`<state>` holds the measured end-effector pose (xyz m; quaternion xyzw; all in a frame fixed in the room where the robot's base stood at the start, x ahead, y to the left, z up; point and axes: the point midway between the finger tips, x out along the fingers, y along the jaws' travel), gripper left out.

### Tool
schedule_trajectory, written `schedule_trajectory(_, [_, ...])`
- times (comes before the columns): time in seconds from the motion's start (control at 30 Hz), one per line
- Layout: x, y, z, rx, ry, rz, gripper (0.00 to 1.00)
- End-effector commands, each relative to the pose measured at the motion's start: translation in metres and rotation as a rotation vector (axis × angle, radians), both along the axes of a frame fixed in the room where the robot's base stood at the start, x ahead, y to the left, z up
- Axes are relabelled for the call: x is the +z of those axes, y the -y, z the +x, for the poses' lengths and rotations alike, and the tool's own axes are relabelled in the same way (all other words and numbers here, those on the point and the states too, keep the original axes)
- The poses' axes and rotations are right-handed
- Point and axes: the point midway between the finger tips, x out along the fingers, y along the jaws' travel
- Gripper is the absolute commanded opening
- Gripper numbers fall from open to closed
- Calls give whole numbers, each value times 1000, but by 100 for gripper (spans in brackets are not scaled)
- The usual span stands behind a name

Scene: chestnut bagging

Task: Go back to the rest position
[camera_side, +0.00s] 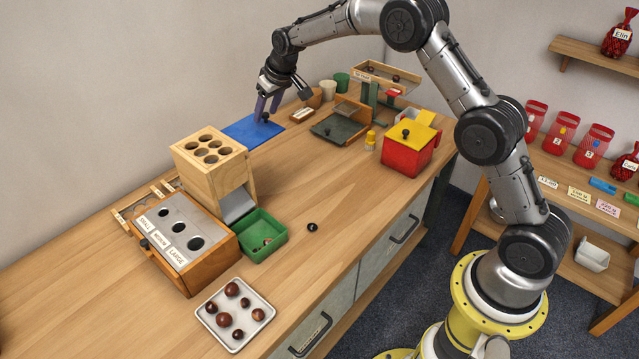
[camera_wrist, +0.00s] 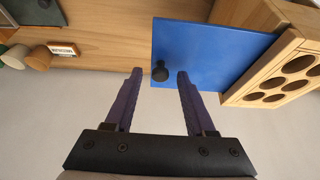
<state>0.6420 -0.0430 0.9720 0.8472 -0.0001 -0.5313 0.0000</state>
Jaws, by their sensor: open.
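My gripper (camera_side: 268,104) hangs over the blue board (camera_side: 246,132) at the back left of the bench. Its two purple fingers are apart. In the wrist view the open fingers (camera_wrist: 159,72) point toward a dark round knob (camera_wrist: 160,71) at the edge of the blue board (camera_wrist: 205,50). The knob (camera_side: 265,117) shows just below the fingertips in the side view. It lies between the finger lines, and I see no contact. Nothing is held.
A wooden block with holes (camera_side: 213,160) stands in front of the board. A sorting box (camera_side: 182,240), green bin (camera_side: 262,236) and white tray (camera_side: 235,314) with chestnuts are nearer. A red and yellow box (camera_side: 408,146) stands right. One chestnut (camera_side: 312,226) lies loose on the bench.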

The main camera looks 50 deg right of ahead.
Motion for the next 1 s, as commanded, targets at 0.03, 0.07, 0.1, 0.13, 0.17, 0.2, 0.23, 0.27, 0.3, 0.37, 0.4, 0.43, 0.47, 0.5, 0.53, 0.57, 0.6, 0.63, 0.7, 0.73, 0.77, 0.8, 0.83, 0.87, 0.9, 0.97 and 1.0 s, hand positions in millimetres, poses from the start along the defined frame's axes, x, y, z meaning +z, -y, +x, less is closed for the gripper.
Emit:
schedule_trajectory(0.03, [-2, 0, 0, 0, -1, 0, 55])
schedule_trajectory(0.07, [-3, 0, 0, 0, -1, 0, 55])
schedule_trajectory(0.1, [-3, 0, 0, 0, -1, 0, 55])
schedule_trajectory(0.13, [-4, 0, 0, 0, -1, 0, 55])
schedule_trajectory(0.17, [-4, 0, 0, 0, -1, 0, 55])
schedule_trajectory(0.2, [-4, 0, 0, 0, -1, 0, 55])
schedule_trajectory(0.23, [-4, 0, 0, 0, -1, 0, 55])
schedule_trajectory(0.27, [-4, 0, 0, 0, -1, 0, 55])
schedule_trajectory(0.3, [-4, 0, 0, 0, -1, 0, 55])
schedule_trajectory(0.37, [-4, 0, 0, 0, -1, 0, 53])
schedule_trajectory(0.4, [-4, 0, 0, 0, -1, 0, 46])
schedule_trajectory(0.43, [-4, 0, 0, 0, -1, 0, 41])
schedule_trajectory(0.47, [-4, 0, 0, 0, -1, 0, 35])
schedule_trajectory(0.5, [-4, 0, 0, 0, -1, 0, 28])
schedule_trajectory(0.53, [-4, 0, 0, 0, -1, 0, 23])
schedule_trajectory(0.57, [-4, 0, 0, 0, -1, 0, 17])
schedule_trajectory(0.6, [-3, 0, 0, 0, -1, 0, 10])
schedule_trajectory(0.63, [-3, 0, 0, 0, -1, 0, 5])
schedule_trajectory(0.7, [-3, 0, 0, 0, -1, 0, 0])
schedule_trajectory(0.73, [-3, 0, 0, 0, -1, 0, 0])
schedule_trajectory(0.77, [-3, 0, 0, 0, 0, 0, 0])
schedule_trajectory(0.8, [-3, 1, 0, 0, 0, 0, 0])
schedule_trajectory(0.83, [-3, 2, 0, 0, 0, 0, 0])
schedule_trajectory(0.87, [-3, 3, 0, -1, 0, 0, 0])
schedule_trajectory(0.9, [-3, 4, 0, -1, 0, 0, 0])
schedule_trajectory(0.97, [-3, 5, 0, 0, 0, 0, 0])
schedule_trajectory(1.0, [-3, 5, 0, 0, 0, -1, 0])
